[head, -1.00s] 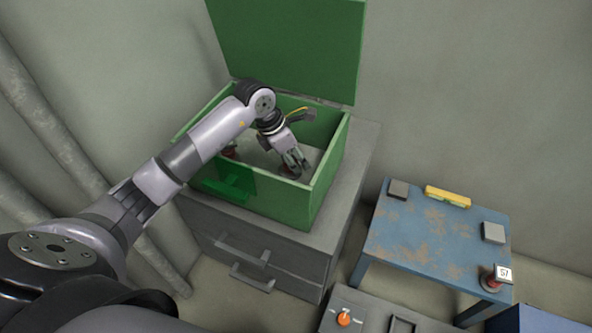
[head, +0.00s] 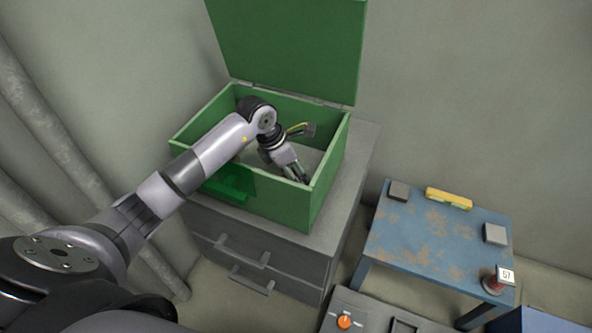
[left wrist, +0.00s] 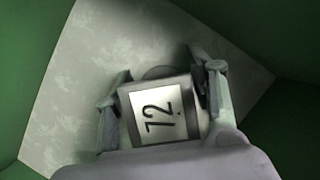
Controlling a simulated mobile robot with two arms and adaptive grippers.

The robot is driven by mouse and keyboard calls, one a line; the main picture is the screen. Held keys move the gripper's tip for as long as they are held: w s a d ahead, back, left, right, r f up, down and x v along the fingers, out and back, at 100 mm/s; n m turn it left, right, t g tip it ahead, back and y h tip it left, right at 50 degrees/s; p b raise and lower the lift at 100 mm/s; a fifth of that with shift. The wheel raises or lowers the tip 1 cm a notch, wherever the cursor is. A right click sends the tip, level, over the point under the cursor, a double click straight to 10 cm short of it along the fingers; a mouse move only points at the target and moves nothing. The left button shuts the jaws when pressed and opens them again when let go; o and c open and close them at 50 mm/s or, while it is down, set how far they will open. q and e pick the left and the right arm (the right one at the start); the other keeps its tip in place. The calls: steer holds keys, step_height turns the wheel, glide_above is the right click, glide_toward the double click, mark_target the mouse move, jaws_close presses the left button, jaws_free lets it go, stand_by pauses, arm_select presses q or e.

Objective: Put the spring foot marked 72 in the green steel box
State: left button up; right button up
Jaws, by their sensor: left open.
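The green steel box (head: 262,206) stands with its lid (head: 290,45) raised on a grey drawer cabinet. My left gripper (head: 302,178) reaches down inside it, near the front right wall. In the left wrist view the spring foot marked 72 (left wrist: 158,113) lies between the two fingers of this gripper (left wrist: 160,88), its number plate facing the camera. The fingers are open on either side of it, and the pale box floor shows behind. I cannot tell whether a finger still touches it. In the head view this foot is hidden. My right gripper is out of view.
A rusty blue table (head: 420,245) at right holds a spring foot marked 57 (head: 494,285), a yellow piece (head: 448,198) and two grey blocks. The cabinet (head: 345,190) has some clear top beside the box. A panel with an orange knob (head: 345,322) is below.

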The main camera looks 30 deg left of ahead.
arm_select(q)
steer(key=shift+r, duration=0.25)
steer(key=p+v, duration=0.1)
steer(key=v, duration=0.5)
steer(key=shift+a+r+p, duration=0.1)
steer(key=shift+r+p, duration=0.05)
steer(key=shift+p, duration=0.15)
steer(key=v, duration=0.4)
steer(key=shift+r+p, duration=0.1)
steer(key=shift+p, duration=0.2)
steer(key=shift+s+a+r, duration=0.15)
steer(key=shift+s+r, duration=0.15)
steer(key=shift+r, duration=0.3)
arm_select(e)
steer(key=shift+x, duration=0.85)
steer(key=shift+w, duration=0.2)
